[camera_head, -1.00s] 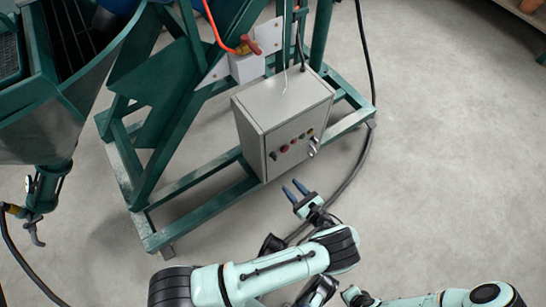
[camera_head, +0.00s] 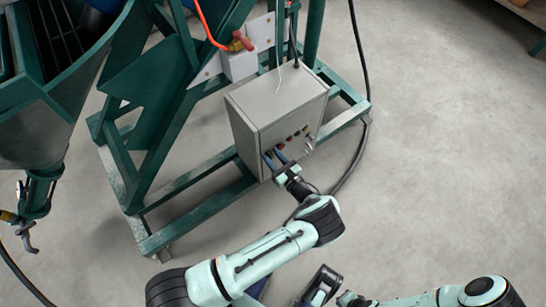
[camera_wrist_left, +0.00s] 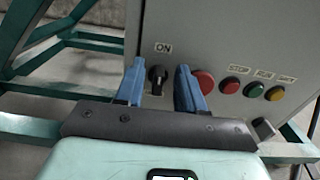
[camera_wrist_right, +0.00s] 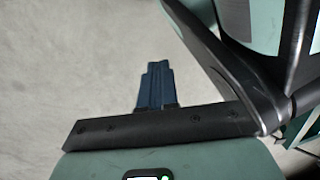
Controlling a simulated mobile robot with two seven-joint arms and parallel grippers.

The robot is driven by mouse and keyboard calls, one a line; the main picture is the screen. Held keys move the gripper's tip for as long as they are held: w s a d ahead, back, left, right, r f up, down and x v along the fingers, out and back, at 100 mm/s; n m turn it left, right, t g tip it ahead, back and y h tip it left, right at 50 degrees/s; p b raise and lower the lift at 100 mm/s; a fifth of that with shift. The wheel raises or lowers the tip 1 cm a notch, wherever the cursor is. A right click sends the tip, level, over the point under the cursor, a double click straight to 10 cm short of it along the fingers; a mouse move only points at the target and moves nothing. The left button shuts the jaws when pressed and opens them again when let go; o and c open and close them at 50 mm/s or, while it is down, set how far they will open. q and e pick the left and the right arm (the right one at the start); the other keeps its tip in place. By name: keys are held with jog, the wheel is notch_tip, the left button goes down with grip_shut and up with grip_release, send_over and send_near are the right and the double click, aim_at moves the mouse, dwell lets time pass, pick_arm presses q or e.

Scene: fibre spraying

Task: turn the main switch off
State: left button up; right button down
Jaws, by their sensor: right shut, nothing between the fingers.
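The grey control box (camera_head: 268,105) stands on the green frame, its front panel also in the left wrist view (camera_wrist_left: 233,40). My left gripper (camera_head: 274,158) is at the lower left of the panel. In the left wrist view its blue fingers (camera_wrist_left: 160,82) are open, one on each side of the knob, with gaps visible. I cannot tell the depth exactly. My right gripper (camera_wrist_right: 155,72) is shut and empty, over bare floor.
Right of the main switch are a big red button (camera_wrist_left: 203,82) and several small buttons (camera_wrist_left: 254,89) marked STOP, RUN and JHFT-like. Green frame beams (camera_head: 195,215) run under the box. A black cable (camera_head: 362,150) lies at its right. Floor (camera_head: 440,150) right is clear.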

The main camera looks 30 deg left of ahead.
pick_arm(q)
grip_shut()
